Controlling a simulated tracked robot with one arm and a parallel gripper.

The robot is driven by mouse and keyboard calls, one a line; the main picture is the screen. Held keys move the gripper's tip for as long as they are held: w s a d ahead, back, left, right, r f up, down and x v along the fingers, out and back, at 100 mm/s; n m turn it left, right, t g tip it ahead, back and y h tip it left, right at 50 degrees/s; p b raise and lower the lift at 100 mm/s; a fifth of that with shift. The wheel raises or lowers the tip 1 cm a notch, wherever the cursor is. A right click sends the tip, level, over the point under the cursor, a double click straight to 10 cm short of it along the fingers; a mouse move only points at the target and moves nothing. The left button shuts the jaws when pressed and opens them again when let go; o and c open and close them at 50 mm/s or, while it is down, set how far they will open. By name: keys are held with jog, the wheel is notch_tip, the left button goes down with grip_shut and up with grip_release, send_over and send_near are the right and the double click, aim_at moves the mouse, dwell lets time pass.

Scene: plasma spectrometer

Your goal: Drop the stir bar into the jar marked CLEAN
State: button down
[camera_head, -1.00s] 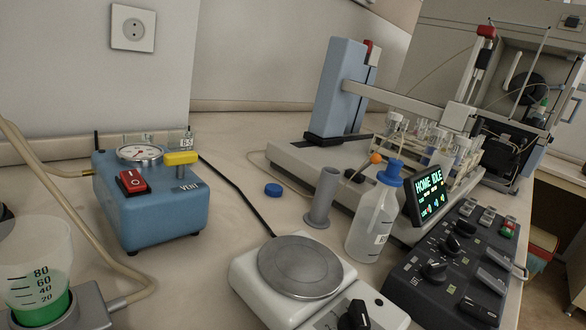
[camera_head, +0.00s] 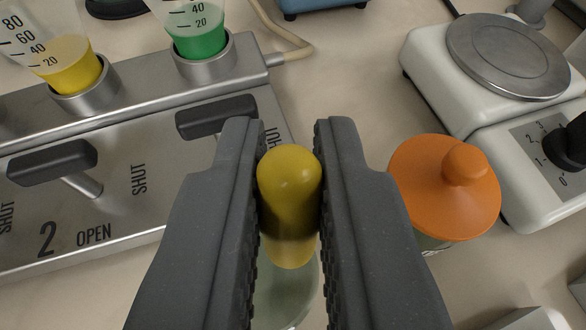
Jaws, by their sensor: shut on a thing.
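My gripper (camera_head: 290,150) is shut on a yellow, round-ended piece (camera_head: 289,190) that looks like the stir bar. The piece stands roughly upright between the two dark fingers, with its rounded top towards the camera. Below it and between the fingers shows part of a pale green, glassy round vessel (camera_head: 288,290), mostly hidden by the fingers. I cannot tell the gap between the piece and this vessel. A jar with an orange knobbed lid (camera_head: 430,195) stands just right of the gripper. No CLEAN mark is readable on either vessel.
Left is a metal valve block (camera_head: 120,195) with dark handles, a yellow-filled cup (camera_head: 70,65) and a green-filled cup (camera_head: 198,35). A white hotplate (camera_head: 435,85) stands at upper right. Bare bench (camera_head: 355,70) lies between them.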

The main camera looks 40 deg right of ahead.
jog(key=shift+f, duration=0.3)
jog(key=c, duration=1.4)
grip_release()
jog(key=shift+o, duration=0.2)
jog(key=v, duration=1.3)
jog(key=shift+s+a, duration=0.25)
jog(key=shift+s, duration=0.05)
jog(key=shift+a+r, duration=0.1)
